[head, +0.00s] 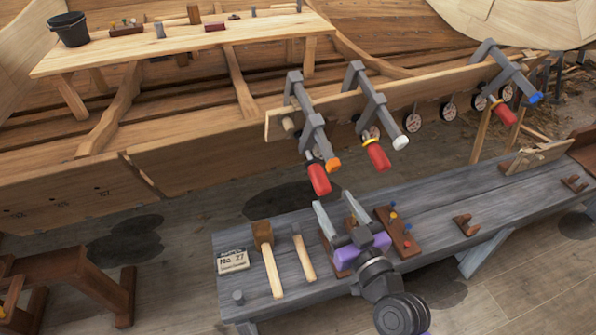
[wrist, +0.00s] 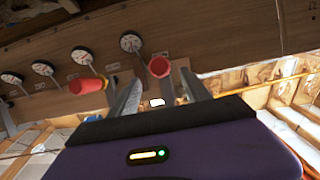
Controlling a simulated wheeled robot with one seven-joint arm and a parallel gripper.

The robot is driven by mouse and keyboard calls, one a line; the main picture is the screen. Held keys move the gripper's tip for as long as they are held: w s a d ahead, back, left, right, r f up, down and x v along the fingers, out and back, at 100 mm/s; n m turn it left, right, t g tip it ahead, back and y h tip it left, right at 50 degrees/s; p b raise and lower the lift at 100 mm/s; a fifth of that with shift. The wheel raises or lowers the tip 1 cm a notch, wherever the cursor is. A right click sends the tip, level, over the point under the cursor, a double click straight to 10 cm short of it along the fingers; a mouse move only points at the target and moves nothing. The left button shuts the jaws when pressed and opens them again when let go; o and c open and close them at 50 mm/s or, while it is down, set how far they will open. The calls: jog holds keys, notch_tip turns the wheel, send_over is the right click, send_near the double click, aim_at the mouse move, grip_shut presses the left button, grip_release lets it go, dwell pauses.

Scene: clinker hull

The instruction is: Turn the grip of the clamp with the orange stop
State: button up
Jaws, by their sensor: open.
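The clamp with the orange stop (head: 333,165) is the leftmost grey clamp (head: 312,128) on the plank. Its red grip (head: 319,180) hangs at its lower end, tilted. My gripper (head: 336,206) is open and empty, below and slightly right of this grip and apart from it. In the wrist view, my fingers (wrist: 158,92) stand apart. One red grip (wrist: 159,67) shows beyond the gap between them, and another red grip (wrist: 88,86) lies left of the left finger. I cannot make out the orange stop there, so I cannot tell which clamps these grips belong to.
A clamp with a white stop (head: 401,142) is close on the right; one with a blue stop (head: 535,97) is farther right. Below my gripper, the grey bench (head: 450,200) carries a mallet (head: 268,257), another handled tool (head: 303,256) and a peg block (head: 398,232). Round dials (wrist: 131,42) line the plank.

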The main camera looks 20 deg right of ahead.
aim_at(320, 183)
jog(key=shift+w, duration=0.5)
jog(key=w, duration=0.2)
jog(key=w+p, duration=0.1)
jog(key=w, duration=0.3)
jog(key=shift+w+a, duration=0.35)
jog(key=shift+a, duration=0.05)
grip_shut()
